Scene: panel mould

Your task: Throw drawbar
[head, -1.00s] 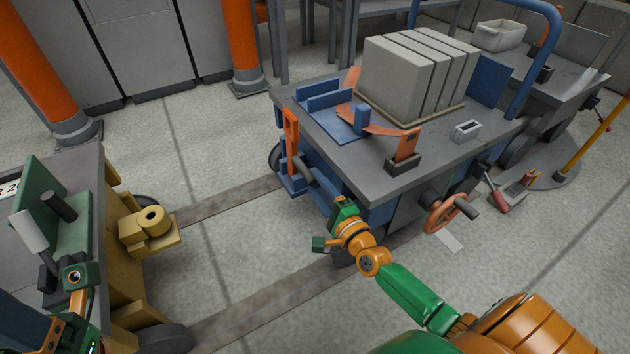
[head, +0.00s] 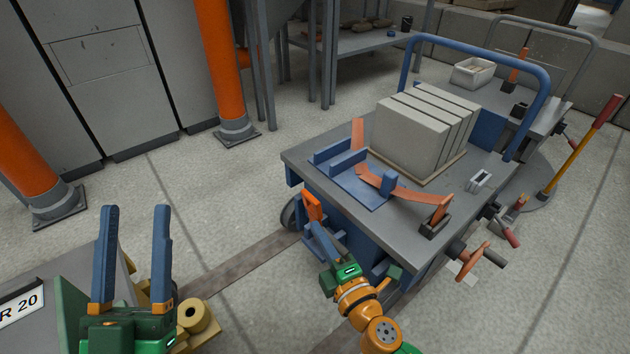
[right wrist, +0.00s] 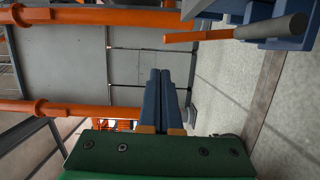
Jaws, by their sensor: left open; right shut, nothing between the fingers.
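An upright orange bar (head: 314,206) stands at the near left end of the blue cart (head: 345,228); I cannot tell for sure that it is the drawbar. My left gripper (head: 135,210) is open and empty, fingers upward, at the lower left.
A yellow coupling part (head: 195,318) sits on the vehicle at lower left. The cart carries grey blocks (head: 420,130) and an orange lever (head: 436,214). Floor rails (head: 240,262) run between the vehicles. Orange posts (head: 220,70) stand behind.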

